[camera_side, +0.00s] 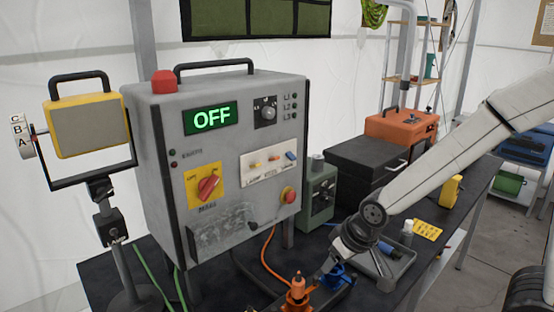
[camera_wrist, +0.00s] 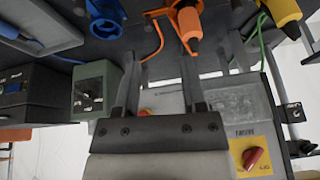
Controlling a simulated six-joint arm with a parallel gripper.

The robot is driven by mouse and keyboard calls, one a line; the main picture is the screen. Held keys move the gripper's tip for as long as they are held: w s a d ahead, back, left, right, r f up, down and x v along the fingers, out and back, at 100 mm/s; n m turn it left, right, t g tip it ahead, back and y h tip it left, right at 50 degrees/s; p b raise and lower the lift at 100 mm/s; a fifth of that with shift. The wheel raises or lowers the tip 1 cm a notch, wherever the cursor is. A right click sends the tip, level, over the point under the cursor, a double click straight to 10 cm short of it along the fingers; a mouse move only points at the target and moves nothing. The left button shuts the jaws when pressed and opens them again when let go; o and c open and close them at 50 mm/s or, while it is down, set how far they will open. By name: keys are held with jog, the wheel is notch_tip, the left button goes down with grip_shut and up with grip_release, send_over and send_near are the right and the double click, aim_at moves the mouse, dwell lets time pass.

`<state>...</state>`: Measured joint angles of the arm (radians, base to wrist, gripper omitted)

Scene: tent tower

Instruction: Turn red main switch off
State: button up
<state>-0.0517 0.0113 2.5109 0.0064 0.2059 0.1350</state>
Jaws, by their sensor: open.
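The red main switch (camera_side: 208,187) is a rotary knob on a yellow plate, low on the left of the grey control box's (camera_side: 226,125) front. Its handle lies at a slant. The display (camera_side: 211,118) reads OFF in green. In the wrist view, which is turned upside down, the red switch (camera_wrist: 252,158) is at the lower right, beside my gripper. My gripper (camera_wrist: 159,76) is open, with nothing between its two fingers. In the side view my gripper (camera_side: 323,270) is low, right of the box and apart from the switch; its fingertips are hard to make out.
Orange (camera_side: 297,293) and blue (camera_side: 338,276) connectors with cables are near my gripper. A green box (camera_side: 318,194) and black case (camera_side: 366,165) stand right of the control box. A yellow lamp (camera_side: 87,125) stands left.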

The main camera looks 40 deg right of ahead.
jog(key=w+a+r+m+t+y, duration=0.1)
jog(key=w+a+r+m+t, duration=0.1)
jog(key=w+a+r+t, duration=0.45)
jog(key=m+t+y, duration=0.3)
send_near(212, 190)
jog(key=shift+x, duration=0.85)
jog(key=shift+w, duration=0.15)
jog(key=shift+x, duration=3.75)
grip_shut()
